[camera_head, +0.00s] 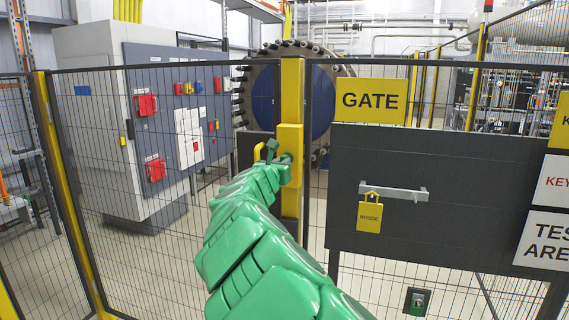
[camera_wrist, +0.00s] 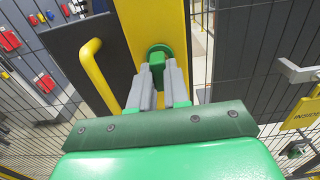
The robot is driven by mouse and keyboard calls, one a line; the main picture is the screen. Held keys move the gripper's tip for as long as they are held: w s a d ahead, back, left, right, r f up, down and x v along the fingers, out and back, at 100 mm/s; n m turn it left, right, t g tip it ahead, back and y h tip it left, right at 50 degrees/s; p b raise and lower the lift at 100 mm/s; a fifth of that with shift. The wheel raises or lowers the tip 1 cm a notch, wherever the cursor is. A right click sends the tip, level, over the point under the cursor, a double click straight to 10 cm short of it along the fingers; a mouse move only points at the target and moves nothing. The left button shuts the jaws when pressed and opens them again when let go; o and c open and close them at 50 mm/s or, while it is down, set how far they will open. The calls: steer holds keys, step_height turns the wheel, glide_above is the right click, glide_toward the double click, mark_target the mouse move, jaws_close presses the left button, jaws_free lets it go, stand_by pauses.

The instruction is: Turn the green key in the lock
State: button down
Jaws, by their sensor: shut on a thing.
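The green key (camera_wrist: 158,60) shows in the wrist view between the tips of my gripper's two grey fingers. My gripper (camera_wrist: 160,72) is shut on it. A round green part (camera_wrist: 160,48) sits right behind the key, against the yellow lock post (camera_wrist: 141,22); I cannot tell whether it is part of the key or of the lock. In the head view my green arm reaches up to the yellow lock box (camera_head: 289,138) on the gate post, and my gripper (camera_head: 284,162) is at its lower part. The key itself is mostly hidden there. Its turn angle is unclear.
A yellow handle (camera_wrist: 96,72) is left of the lock. To the right are the dark gate panel (camera_head: 440,170), a yellow GATE sign (camera_head: 370,101) and a bar handle (camera_head: 394,191) with a yellow INSIDE tag (camera_head: 370,216). Mesh fence stands on both sides.

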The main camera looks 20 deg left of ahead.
steer(key=shift+n, duration=3.5)
steer(key=shift+n, duration=1.7)
